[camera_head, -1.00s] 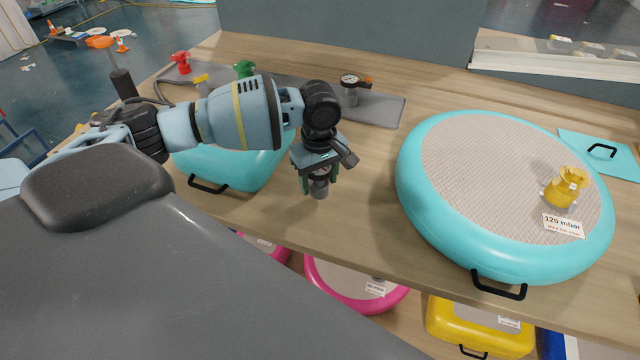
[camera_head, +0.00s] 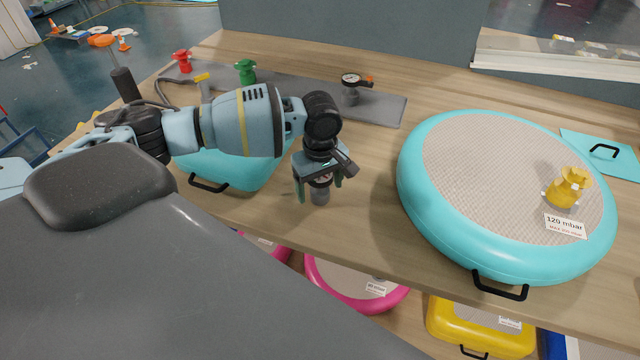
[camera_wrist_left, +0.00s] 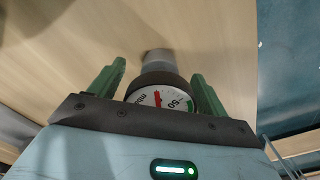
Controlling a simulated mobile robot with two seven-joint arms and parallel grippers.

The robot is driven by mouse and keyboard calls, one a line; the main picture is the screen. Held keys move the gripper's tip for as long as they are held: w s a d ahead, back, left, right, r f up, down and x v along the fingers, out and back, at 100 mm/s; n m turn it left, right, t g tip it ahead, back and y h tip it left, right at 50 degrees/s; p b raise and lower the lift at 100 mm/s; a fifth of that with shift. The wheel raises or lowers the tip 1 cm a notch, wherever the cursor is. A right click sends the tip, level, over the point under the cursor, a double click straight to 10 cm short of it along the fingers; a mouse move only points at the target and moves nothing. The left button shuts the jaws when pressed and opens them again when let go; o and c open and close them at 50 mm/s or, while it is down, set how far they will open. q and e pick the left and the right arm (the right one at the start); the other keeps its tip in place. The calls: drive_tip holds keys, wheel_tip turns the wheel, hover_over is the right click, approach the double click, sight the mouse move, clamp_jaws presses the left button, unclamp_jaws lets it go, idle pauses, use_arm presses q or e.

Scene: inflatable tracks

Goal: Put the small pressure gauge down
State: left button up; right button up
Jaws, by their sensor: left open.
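The small pressure gauge (camera_head: 320,194) is on the wooden table, between the two fingers of my left gripper (camera_head: 319,187). In the left wrist view the gauge (camera_wrist_left: 160,98) shows a white dial with a red needle and a grey cylindrical end toward the wood. The green fingers of my left gripper (camera_wrist_left: 160,82) stand apart on either side of it, with a gap at each side. The gauge looks upright in the head view; the gripper hides its top part. My right gripper is not in view.
A round turquoise inflatable (camera_head: 420,210) with a yellow valve (camera_head: 567,187) lies to the right. Another turquoise inflatable (camera_head: 228,172) is behind my left arm. A grey mat (camera_head: 385,109) holds another gauge (camera_head: 352,88), a green valve (camera_head: 245,70) and a red valve (camera_head: 182,60).

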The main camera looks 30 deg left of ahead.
use_arm(q)
drive_tip(key=shift+r, duration=0.1)
wheel_tip(320, 180, up, 11)
drive_tip(key=shift+f+p, duration=0.1)
drive_tip(key=shift+p, duration=0.55)
drive_tip(key=shift+r, duration=0.65)
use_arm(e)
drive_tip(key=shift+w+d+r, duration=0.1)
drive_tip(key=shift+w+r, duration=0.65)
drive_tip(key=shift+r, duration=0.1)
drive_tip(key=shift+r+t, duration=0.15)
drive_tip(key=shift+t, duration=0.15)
